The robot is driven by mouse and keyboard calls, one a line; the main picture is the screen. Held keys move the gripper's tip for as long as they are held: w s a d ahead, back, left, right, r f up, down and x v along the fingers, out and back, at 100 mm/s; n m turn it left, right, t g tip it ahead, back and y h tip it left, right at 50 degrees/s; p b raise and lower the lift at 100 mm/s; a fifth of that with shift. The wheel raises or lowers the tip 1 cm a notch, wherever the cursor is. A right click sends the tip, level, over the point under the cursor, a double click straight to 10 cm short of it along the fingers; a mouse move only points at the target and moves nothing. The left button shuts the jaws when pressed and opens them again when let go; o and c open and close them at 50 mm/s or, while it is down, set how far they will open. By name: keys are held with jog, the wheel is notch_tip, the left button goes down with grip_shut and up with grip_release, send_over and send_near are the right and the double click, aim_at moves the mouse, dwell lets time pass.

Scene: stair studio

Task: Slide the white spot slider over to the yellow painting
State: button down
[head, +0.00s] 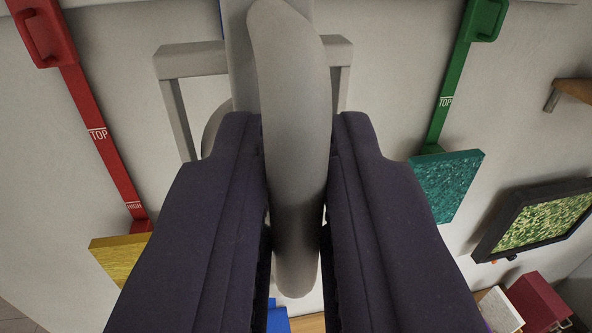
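The white spot slider (292,130) is a pale, thick rounded bar that runs down the middle of the head view. My gripper (297,165) has its two dark fingers on either side of this bar, close against it with almost no gap. The inner finger faces and the slider's mount are partly hidden. The yellow painting (118,258) shows at the lower left, below a red rail, partly covered by my left finger.
A red rail (98,130) marked TOP and HIGH stands left. A green rail (446,90) marked TOP stands right, above a teal painting (447,182). A dark-framed green picture (535,218), a wooden shelf (572,90) and a dark red box (540,300) are farther right.

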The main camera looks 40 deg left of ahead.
jog(key=shift+s, duration=0.1)
jog(key=shift+s+a+f+b, duration=0.1)
jog(key=shift+s+a+b, duration=0.05)
jog(key=shift+b, duration=0.25)
jog(key=s+a+b, duration=0.5)
jog(key=s+a, duration=0.3)
jog(key=s, duration=0.4)
jog(key=s+a+b, duration=0.5)
jog(key=s+a, duration=0.4)
jog(key=s, duration=0.2)
jog(key=shift+s+b, duration=0.3)
jog(key=shift+s, duration=0.05)
jog(key=c, duration=1.3)
grip_release()
jog(key=shift+o, duration=0.2)
jog(key=b+v, duration=0.1)
jog(key=v, duration=0.6)
jog(key=shift+s+d, duration=0.2)
jog(key=shift+s, duration=0.15)
